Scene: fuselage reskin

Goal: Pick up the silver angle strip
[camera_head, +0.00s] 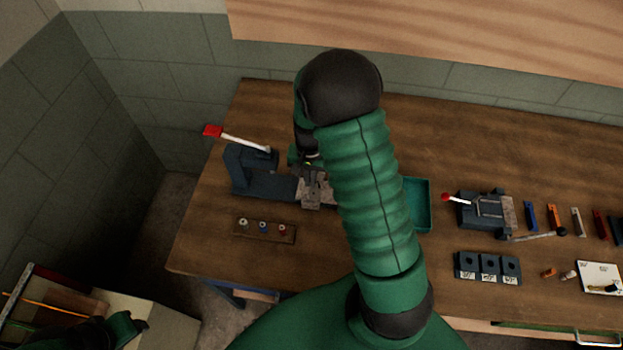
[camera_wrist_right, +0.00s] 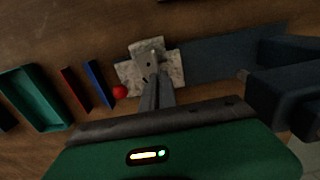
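My right gripper (camera_head: 312,172) is over the worn metal jaws (camera_head: 316,194) of the dark bench tool at the left of the bench. In the right wrist view its two fingers (camera_wrist_right: 157,88) lie close together, pointing at a small grey metal piece (camera_wrist_right: 150,62) with dark holes between the jaws. I cannot tell whether this piece is the silver angle strip, or whether the fingers grip it. A pale silvery strip (camera_head: 577,221) lies in the row of coloured strips at the right. Part of my left arm (camera_head: 115,331) shows at the lower left; its fingers are unclear.
The tool's lever ends in a red grip (camera_head: 212,131). A teal tray (camera_head: 420,205) is partly behind my right arm. A second vise (camera_head: 482,212) stands right of it. Blue (camera_wrist_right: 97,83) and red (camera_wrist_right: 74,90) strips lie near the tray.

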